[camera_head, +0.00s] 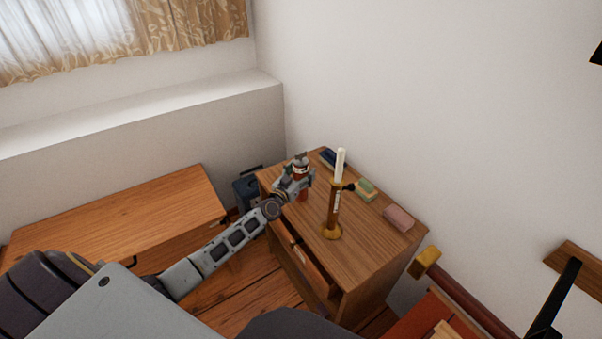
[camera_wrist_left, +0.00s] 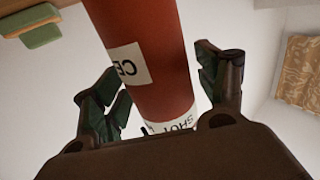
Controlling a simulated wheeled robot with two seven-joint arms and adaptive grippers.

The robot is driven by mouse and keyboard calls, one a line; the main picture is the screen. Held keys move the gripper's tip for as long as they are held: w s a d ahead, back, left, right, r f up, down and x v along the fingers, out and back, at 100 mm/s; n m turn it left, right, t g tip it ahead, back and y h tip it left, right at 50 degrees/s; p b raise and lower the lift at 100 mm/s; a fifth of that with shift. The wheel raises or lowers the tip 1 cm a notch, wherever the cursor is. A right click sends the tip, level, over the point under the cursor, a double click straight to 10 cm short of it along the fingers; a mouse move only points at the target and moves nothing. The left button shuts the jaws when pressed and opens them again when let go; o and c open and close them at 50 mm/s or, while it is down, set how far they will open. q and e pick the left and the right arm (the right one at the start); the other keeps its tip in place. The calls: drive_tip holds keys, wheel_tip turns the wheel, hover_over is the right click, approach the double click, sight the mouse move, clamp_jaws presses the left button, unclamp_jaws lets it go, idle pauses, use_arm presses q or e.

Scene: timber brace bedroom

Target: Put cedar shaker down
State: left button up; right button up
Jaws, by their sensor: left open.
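The cedar shaker shows in the head view as a small reddish-brown cylinder with a pale label (camera_head: 301,169), at the back left of the wooden cabinet top (camera_head: 345,250). In the left wrist view, the shaker (camera_wrist_left: 155,65) is a large red-brown cylinder with white labels, one partly reading "CE". My left gripper (camera_head: 300,180) is at the shaker, with its fingers spread on either side. The wrist view shows the open fingers (camera_wrist_left: 160,90) with gaps beside the shaker. My right gripper is not in view.
A white candle in a brass holder (camera_head: 334,215) stands right of the gripper. Behind it lie a dark block (camera_head: 328,158), a green-and-yellow sponge (camera_head: 366,189) and a pink block (camera_head: 398,218). The cabinet top's front right is bare. A wooden desk (camera_head: 130,215) is at left.

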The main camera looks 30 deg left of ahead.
use_arm(q)
drive_tip(key=shift+r, duration=0.1)
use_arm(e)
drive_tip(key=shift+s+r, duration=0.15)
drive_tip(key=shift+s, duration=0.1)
use_arm(q)
drive_tip(key=shift+s+p, duration=0.3)
drive_tip(key=shift+s, duration=0.55)
drive_tip(key=s+p, duration=0.1)
drive_tip(key=s, duration=0.9)
drive_tip(key=shift+a, duration=0.35)
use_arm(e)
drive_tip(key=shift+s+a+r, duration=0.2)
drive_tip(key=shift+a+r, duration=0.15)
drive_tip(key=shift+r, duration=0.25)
use_arm(q)
drive_tip(key=shift+s, duration=0.1)
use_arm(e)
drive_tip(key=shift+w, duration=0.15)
